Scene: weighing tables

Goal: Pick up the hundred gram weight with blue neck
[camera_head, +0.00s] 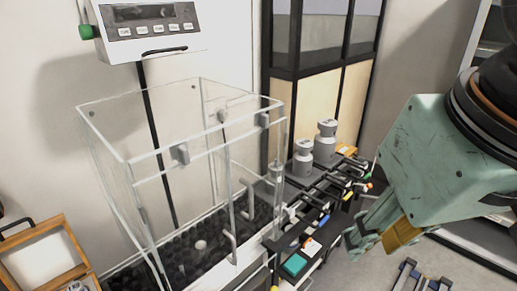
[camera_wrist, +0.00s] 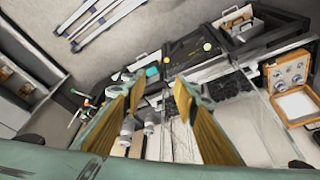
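Several grey knobbed weights stand near the glass weighing case. One weight (camera_head: 303,158) and another (camera_head: 325,142) stand to its right; a smaller one (camera_head: 275,172) shows close to the case's right side. No blue neck can be made out on any of them. My gripper (camera_head: 365,244) is to the right of the weights, pointing down and left, apart from them. In the wrist view my gripper (camera_wrist: 150,90) has its fingers spread, with nothing held between them.
The clear glass case (camera_head: 130,158) stands at left below a display box (camera_head: 150,30). A rack of tools (camera_head: 320,200) lies in front of the weights. An open wooden box (camera_head: 40,255) is at lower left; it shows at right in the wrist view (camera_wrist: 292,75).

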